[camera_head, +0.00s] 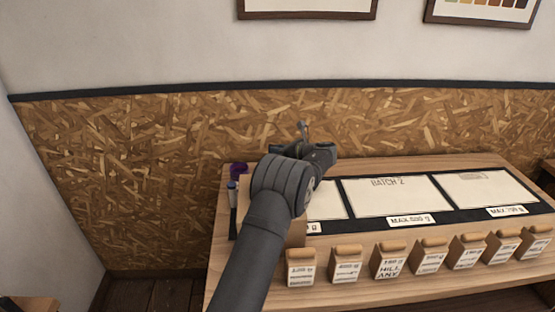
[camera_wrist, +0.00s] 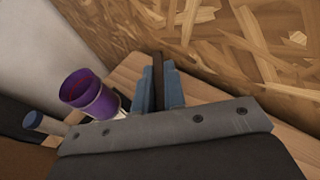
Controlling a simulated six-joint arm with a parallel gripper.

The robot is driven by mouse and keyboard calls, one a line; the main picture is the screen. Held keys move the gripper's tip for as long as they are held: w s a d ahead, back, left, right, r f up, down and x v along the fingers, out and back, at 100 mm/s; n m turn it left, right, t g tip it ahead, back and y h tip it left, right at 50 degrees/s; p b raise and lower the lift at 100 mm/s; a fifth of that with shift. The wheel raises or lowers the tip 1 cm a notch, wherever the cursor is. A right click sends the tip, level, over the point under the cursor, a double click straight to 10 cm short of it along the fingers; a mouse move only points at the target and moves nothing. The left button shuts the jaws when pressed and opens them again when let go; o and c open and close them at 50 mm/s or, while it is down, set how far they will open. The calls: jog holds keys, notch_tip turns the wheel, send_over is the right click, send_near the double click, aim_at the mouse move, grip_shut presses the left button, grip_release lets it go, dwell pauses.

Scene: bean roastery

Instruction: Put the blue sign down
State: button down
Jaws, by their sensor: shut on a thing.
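My gripper (camera_head: 303,140) is above the back left part of the wooden counter, near the chipboard wall. In the wrist view its two blue-grey fingers (camera_wrist: 158,95) are shut on a thin, dark brown upright piece, which I take to be the blue sign (camera_wrist: 157,75) seen edge-on. No blue face or lettering of it shows. In the head view my arm and gripper hide most of it, and I cannot tell whether its lower edge touches the counter.
A purple cup (camera_wrist: 88,93) and a blue-capped marker-like thing (camera_wrist: 35,122) stand left of my gripper. A dark mat with pale panels (camera_head: 395,196) covers the counter's middle. Several labelled bags (camera_head: 390,262) line its front. The chipboard wall (camera_head: 150,170) stands close behind.

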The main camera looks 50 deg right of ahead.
jog(key=shift+w+f, duration=0.1)
jog(key=shift+w, duration=0.15)
jog(key=shift+f, duration=1.95)
jog(key=shift+f, duration=0.15)
jog(key=c, duration=1.5)
grip_release()
jog(key=shift+s+r, duration=0.15)
jog(key=shift+r, duration=0.05)
jog(key=v, duration=1.1)
jog(key=shift+s, duration=0.4)
jog(key=shift+w, duration=0.15)
